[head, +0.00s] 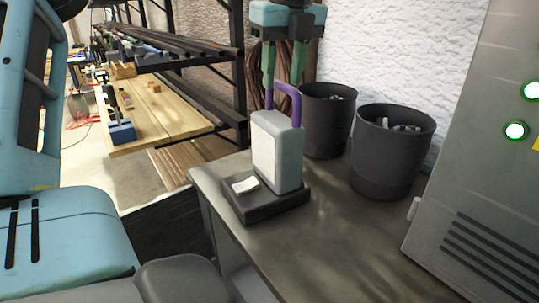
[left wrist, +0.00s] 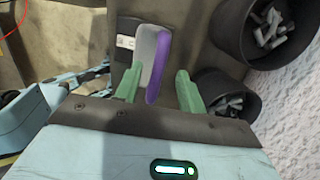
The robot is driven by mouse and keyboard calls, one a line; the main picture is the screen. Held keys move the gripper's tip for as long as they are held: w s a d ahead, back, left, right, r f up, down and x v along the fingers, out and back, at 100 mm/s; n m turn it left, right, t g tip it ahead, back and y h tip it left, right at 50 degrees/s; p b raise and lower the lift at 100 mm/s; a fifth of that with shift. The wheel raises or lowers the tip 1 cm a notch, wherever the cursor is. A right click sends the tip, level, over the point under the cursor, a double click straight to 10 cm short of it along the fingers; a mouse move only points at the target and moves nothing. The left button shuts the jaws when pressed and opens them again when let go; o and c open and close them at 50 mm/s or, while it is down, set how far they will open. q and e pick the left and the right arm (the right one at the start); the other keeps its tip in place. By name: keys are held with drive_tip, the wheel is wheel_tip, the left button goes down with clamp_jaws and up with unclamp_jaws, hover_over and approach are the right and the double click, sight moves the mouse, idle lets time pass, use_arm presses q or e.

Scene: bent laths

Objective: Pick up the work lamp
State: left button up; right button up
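The work lamp (head: 277,150) is a pale grey upright block with a white front panel and a purple handle (head: 291,97) on top. It stands on a dark base (head: 265,204) on the grey bench. My left gripper (head: 282,88) points down from above, its two green fingers apart at the handle. In the left wrist view the purple handle (left wrist: 158,70) shows between the open fingers (left wrist: 159,88), with a gap on the right side. I cannot tell whether the left finger touches it. My right gripper is not in view.
Two dark bins (head: 326,120) (head: 390,150) with pale pieces inside stand behind the lamp to the right. A grey vented cabinet (head: 485,190) closes off the right side. The bench top (head: 330,235) is clear in front. A rack with dark bars (head: 180,48) stands at the back left.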

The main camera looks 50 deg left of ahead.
sight(281, 116)
use_arm(q)
drive_tip(key=shift+s+f, duration=0.1)
drive_tip(key=shift+f, duration=2.3)
drive_tip(key=shift+c, duration=0.2)
clamp_jaws()
drive_tip(key=shift+r, duration=0.15)
